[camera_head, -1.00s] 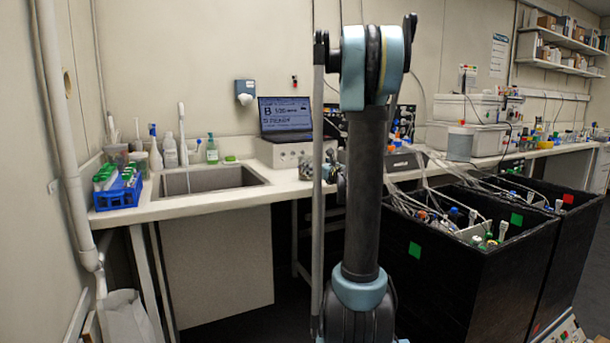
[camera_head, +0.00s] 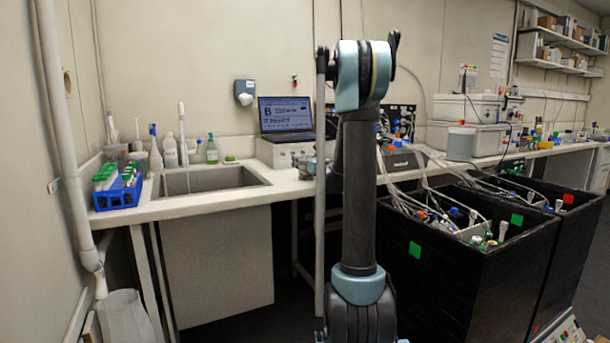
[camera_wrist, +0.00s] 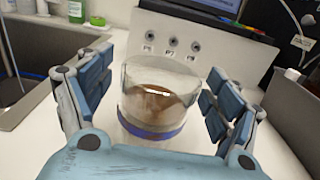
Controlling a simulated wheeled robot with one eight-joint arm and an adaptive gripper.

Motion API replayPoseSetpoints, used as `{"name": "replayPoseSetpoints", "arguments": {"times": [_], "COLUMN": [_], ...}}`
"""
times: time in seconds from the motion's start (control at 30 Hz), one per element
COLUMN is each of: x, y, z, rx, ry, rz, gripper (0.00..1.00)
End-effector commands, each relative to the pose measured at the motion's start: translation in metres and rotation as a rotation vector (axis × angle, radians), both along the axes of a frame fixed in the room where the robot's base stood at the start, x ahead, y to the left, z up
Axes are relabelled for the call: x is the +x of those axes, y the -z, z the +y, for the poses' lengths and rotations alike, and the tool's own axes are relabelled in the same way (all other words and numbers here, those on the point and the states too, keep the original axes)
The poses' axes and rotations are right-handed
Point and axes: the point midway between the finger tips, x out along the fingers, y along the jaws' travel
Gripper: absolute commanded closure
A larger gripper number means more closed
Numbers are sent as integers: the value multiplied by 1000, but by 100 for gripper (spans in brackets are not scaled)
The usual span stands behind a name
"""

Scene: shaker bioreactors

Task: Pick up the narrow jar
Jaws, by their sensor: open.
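A clear glass jar (camera_wrist: 160,90) with brownish contents and a blue band near its lower part stands on the white counter in the wrist view. It appears upright. My gripper (camera_wrist: 165,97) is open, with one blue-padded finger to the left of the jar and one to the right. Gaps show between the fingers and the jar wall. The jar's base is partly hidden by my gripper's palm.
A white box with several round ports (camera_wrist: 172,42) stands close behind the jar, with a laptop (camera_head: 286,114) on top. The sink (camera_head: 210,180) lies to the left. A blue tube rack (camera_head: 119,191) is beyond it. Black bins (camera_head: 455,275) stand at the right.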

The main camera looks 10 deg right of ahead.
Motion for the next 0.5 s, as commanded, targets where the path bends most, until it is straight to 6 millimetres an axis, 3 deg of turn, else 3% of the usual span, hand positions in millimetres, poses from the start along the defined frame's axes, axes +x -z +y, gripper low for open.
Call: {"name": "replayPoseSetpoints", "arguments": {"times": [0.17, 0.4, 0.5], "x": [0, 0, 0], "y": [0, 0, 0], "z": [0, 0, 0], "rx": [0, 0, 0], "ry": [0, 0, 0], "rz": [0, 0, 0], "gripper": [17, 70, 70]}}
